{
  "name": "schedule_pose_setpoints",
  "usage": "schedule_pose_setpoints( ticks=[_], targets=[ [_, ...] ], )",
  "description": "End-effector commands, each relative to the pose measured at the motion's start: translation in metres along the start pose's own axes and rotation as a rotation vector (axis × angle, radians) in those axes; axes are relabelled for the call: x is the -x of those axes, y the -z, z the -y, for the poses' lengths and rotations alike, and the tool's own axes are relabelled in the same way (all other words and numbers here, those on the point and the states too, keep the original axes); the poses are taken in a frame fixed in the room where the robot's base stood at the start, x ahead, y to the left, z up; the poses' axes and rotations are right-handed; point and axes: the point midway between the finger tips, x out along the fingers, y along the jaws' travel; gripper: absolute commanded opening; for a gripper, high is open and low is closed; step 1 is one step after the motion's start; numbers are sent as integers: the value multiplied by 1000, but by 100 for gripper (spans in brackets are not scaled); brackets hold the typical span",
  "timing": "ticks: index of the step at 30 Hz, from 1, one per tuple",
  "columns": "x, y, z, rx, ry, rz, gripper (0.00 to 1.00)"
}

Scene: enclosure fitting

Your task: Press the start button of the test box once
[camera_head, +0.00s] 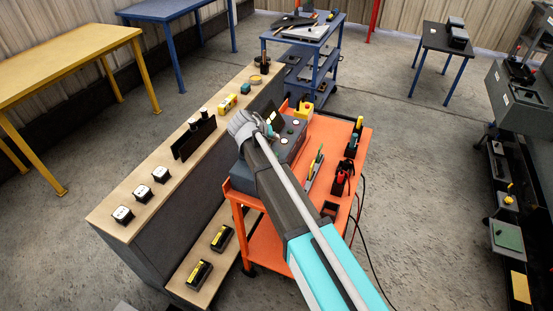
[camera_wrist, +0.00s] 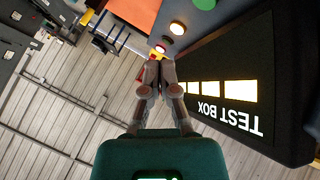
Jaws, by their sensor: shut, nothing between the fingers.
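The test box (camera_wrist: 294,80) is a dark case with white "TEST BOX" lettering and a row of lit yellow-white panels in the wrist view. In the head view the test box (camera_head: 290,146) sits on the orange cart, partly hidden by my arm. On its grey face are a green button (camera_wrist: 204,3), cut by the top edge, a lit pale round light (camera_wrist: 178,27) and a small red-rimmed light (camera_wrist: 160,48). No label marks which is the start button. My gripper (camera_wrist: 158,66) is shut and empty, its tips close to the red-rimmed light in the picture; contact cannot be told.
The orange cart (camera_head: 355,132) carries tools and a red-handled item (camera_head: 341,177) to the right of the box. A wooden-topped bench (camera_head: 142,188) with several small parts stands left of it. Black cables hang off the cart's right side. Open floor lies to the right.

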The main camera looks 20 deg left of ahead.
Motion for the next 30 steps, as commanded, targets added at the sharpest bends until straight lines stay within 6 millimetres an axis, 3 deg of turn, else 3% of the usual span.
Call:
schedule_pose_setpoints(
  ticks=[15,30],
  targets=[
    [-32,-23,23,-1,0,0,0],
    [-39,-28,27,-1,-1,1,0]
  ],
)
